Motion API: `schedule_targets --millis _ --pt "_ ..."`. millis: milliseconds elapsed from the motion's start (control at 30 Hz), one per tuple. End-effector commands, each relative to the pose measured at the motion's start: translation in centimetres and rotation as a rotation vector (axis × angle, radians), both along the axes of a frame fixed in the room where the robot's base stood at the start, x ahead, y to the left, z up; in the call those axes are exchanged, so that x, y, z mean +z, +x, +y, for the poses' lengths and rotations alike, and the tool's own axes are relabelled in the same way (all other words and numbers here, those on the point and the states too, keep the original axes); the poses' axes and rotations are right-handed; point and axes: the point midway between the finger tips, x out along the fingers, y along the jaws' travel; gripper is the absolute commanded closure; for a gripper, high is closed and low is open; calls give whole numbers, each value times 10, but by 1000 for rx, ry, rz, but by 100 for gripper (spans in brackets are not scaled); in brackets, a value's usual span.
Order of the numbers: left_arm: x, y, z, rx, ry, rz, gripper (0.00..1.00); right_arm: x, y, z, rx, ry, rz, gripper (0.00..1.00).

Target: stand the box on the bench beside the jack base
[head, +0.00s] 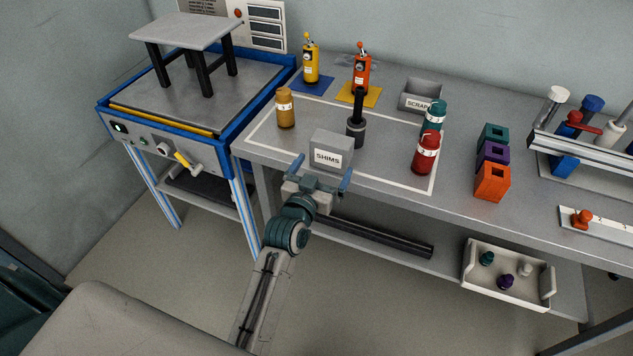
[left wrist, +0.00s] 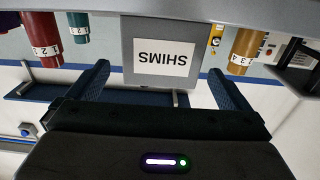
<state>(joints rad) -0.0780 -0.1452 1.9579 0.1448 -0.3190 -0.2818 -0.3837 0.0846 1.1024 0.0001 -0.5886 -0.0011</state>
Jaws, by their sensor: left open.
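The grey box labelled SHIMS (head: 331,148) stands upright on the bench (head: 395,200), near its front edge. A black post on a dark round base, apparently the jack base (head: 356,132), stands just behind and to the right of the box. My left gripper (head: 322,173) is open and empty at the near side of the box, its fingers spread to the left and right of it. In the left wrist view the box (left wrist: 162,82), upside down, shows between the fingertips (left wrist: 158,72), with a gap on each side. The jack base is hidden there. My right gripper is not in view.
A white outline surrounds the box area, with an amber canister (head: 285,108), a teal canister (head: 434,116) and a red canister (head: 426,152). Behind are orange (head: 361,72) and yellow (head: 310,60) bottle jacks and a scrap bin (head: 420,96). Coloured blocks (head: 492,182) stand right.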

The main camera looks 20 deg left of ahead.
Motion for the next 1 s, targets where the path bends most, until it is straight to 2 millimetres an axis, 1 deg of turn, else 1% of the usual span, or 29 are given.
schedule_targets --millis 33,100,233,367,567,633,667,733,767,800,867,900,967,1000 --pt "-1 -10 0 1 0 0 0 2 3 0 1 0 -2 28" --pt "-1 -20 1 1 0 -1 0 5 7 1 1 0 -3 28" --pt "0 -32 1 0 0 -1 0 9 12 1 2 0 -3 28" --pt "1 -37 1 0 0 -1 0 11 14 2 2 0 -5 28" --pt "0 -37 1 0 1 1 0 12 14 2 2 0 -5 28" --pt "-10 -37 1 -4 3 23 0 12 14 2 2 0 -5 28" --pt "-19 -37 1 -7 4 43 0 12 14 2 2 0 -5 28" --pt "-54 -39 0 -17 9 119 0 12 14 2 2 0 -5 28" --pt "-75 -42 0 -22 12 164 0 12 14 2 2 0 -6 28" --pt "-108 -47 1 -30 17 236 0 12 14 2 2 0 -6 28" --pt "-164 -61 3 -39 23 358 0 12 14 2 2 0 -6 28" --pt "-203 -75 7 -43 28 446 0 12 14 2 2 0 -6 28" --pt "-260 -101 13 -46 36 579 0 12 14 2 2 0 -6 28" --pt "-296 -121 19 -45 42 665 0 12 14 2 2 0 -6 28"
